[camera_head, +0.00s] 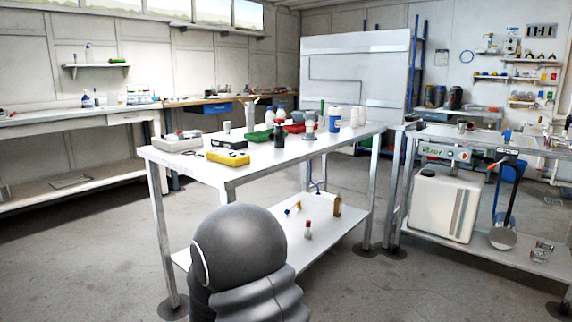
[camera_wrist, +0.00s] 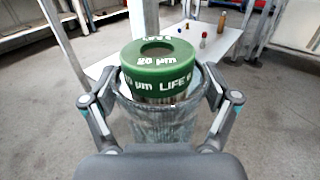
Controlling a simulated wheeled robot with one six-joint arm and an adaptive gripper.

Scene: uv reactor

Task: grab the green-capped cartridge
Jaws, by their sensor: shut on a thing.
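The green-capped cartridge (camera_wrist: 158,70) fills the middle of the wrist view. Its green cap has a hole in the top and white lettering that reads "20 µm LIFE". Its body below the cap is greyish and looks ribbed or mesh-like, and its lower end is hidden by my wrist. My gripper (camera_wrist: 160,98) is shut on the cartridge, with one finger at each side just below the cap. In the head view a dark rounded part of my own arm (camera_head: 238,250) shows at the bottom; the gripper and cartridge cannot be made out there.
A bench at right holds a white tank (camera_head: 440,205). Open floor lies at left and front right.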

